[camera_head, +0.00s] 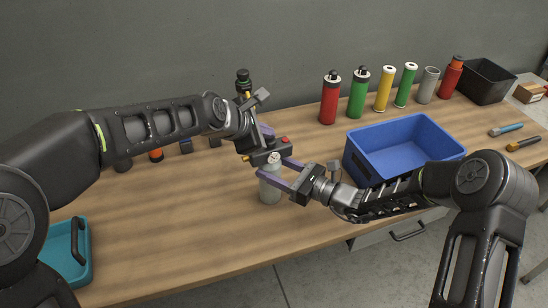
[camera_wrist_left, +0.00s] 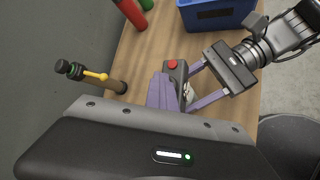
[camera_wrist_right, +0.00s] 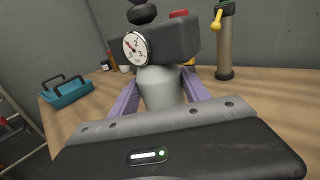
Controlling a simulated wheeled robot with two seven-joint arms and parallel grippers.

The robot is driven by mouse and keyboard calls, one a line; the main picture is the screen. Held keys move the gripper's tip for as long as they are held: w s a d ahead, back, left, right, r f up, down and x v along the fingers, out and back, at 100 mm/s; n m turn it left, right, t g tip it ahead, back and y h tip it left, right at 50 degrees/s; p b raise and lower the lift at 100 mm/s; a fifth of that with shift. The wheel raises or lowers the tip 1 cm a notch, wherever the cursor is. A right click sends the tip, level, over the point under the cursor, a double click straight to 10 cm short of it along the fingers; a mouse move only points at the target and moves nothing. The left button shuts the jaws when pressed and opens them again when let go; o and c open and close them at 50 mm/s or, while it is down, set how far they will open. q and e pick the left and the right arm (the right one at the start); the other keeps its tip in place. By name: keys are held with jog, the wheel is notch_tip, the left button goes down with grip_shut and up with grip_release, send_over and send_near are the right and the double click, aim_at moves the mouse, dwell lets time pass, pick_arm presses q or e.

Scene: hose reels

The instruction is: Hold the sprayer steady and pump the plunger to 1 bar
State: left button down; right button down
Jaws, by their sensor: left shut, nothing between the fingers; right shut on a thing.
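The sprayer (camera_head: 270,190) has a pale grey bottle and a dark boxy head with a red button. It stands upright on the table in front of me. My right gripper (camera_wrist_right: 162,92) is shut on its bottle, one finger on each side. A round white gauge (camera_wrist_right: 135,48) faces the right wrist camera; its exact reading is too small to tell. A dark rounded knob (camera_wrist_right: 142,15), seemingly the plunger, shows above the head. My left gripper (camera_wrist_left: 163,92) is shut and empty, its fingertips at or just above the sprayer's top; contact cannot be told.
A blue bin (camera_head: 405,145) stands right of the sprayer. Several coloured cylinders stand along the back, with a black bin (camera_head: 487,80) beyond. A tall pump with a yellow lever (camera_wrist_left: 95,75) stands behind my left gripper. A teal tray (camera_head: 68,250) is front left.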

pick_arm(q)
jog(key=shift+s+a+f+g, duration=0.1)
jog(key=shift+s+f+g, duration=0.1)
jog(key=shift+f, duration=0.35)
jog(key=shift+s+a+f+g, duration=0.1)
jog(key=shift+s+f, duration=0.1)
jog(key=shift+f, duration=0.35)
pick_arm(e)
jog(key=shift+s+a, duration=0.15)
jog(key=shift+a, duration=0.05)
pick_arm(q)
jog(key=shift+w+d+r, duration=0.1)
jog(key=shift+r, duration=1.6)
jog(key=shift+d+r, duration=0.1)
jog(key=shift+r, duration=1.55)
pick_arm(e)
jog(key=shift+w+d, duration=0.15)
jog(key=shift+w, duration=0.05)
jog(key=shift+c, duration=2.2)
grip_release()
jog(key=shift+d, duration=0.1)
jog(key=v, duration=1.2)
jog(key=shift+f, duration=0.15)
